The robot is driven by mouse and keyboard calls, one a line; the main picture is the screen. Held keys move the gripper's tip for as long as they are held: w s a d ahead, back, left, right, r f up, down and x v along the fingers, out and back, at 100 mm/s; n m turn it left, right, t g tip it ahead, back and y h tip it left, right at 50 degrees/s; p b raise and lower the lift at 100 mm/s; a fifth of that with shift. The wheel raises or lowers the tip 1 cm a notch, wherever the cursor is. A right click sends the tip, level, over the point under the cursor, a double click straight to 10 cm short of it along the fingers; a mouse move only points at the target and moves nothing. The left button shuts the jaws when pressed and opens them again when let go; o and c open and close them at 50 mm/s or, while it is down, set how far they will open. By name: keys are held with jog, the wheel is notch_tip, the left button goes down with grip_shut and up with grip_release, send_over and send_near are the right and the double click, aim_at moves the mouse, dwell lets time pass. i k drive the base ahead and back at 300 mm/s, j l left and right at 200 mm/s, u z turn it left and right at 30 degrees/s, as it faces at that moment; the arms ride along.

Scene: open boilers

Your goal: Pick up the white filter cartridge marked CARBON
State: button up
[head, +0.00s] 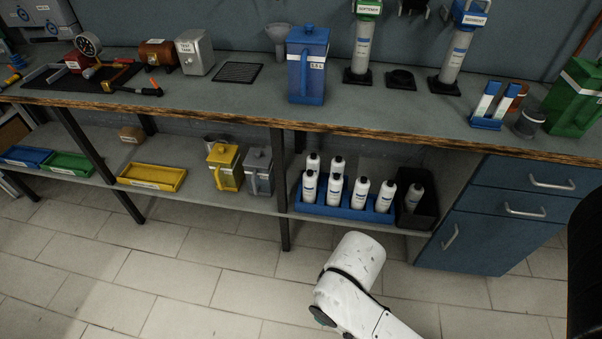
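Several white cartridge-like bottles with dark tops and small labels (334,192) stand upright in a blue tray (343,212) on the lower shelf. Two slim white cartridges with blue bands (485,102) lean in a small blue rack (486,124) on the bench top at right. I cannot read CARBON on any of them. My white arm shows at the bottom centre, in front of the shelf. My gripper is not in view.
The bench (200,108) carries a blue jug (307,68), two clear filter housings and a green container (575,95). Its post (281,190) stands left of the blue tray. Blue drawers (490,220) stand at right. The tiled floor in front is clear.

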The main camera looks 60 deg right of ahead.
aim_at(336, 179)
jog(key=z, duration=0.35)
jog(key=i+j+z, duration=0.45)
jog(key=j+z, duration=0.2)
jog(key=i+j+z, duration=0.1)
jog(key=i+j, duration=0.3)
jog(key=i+j+z, duration=0.1)
jog(key=i+j, duration=0.3)
jog(key=j, duration=0.15)
